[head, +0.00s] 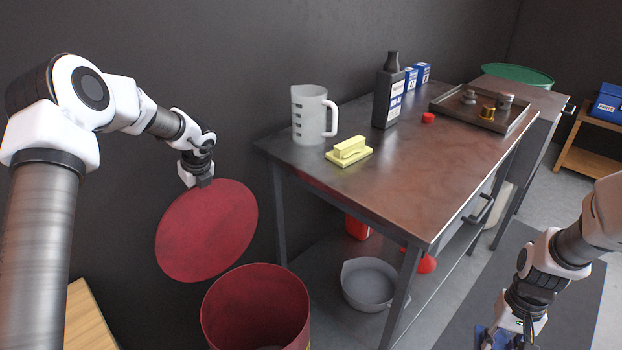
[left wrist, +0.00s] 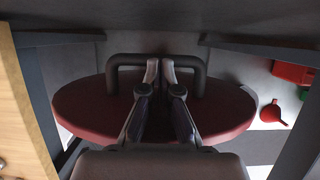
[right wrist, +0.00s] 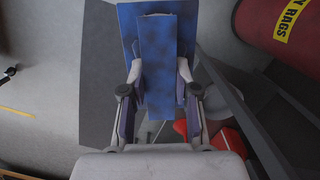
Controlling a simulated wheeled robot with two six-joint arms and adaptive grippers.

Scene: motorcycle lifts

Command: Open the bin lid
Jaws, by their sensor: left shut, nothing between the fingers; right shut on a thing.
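The red bin (head: 255,305) stands open-topped at the lower middle of the head view. Its yellow label shows in the right wrist view (right wrist: 295,25). The round red lid (head: 207,232) is off the bin's mouth, steeply tilted, behind and left of it. My left gripper (head: 203,182) is at the lid's upper edge. In the left wrist view its fingers (left wrist: 160,68) are shut, overlapping the middle of the lid's dark handle (left wrist: 125,60), with nothing visible between them. My right gripper (head: 492,338) is shut on a blue pad with a raised grip (right wrist: 155,60), away from the bin.
A metal workbench (head: 400,190) stands right of the bin, holding a jug (head: 308,115), a yellow pad (head: 349,151), a black bottle (head: 388,95) and a tray (head: 480,110). A grey basin (head: 370,285) is on its lower shelf. A dark wall is close behind the lid.

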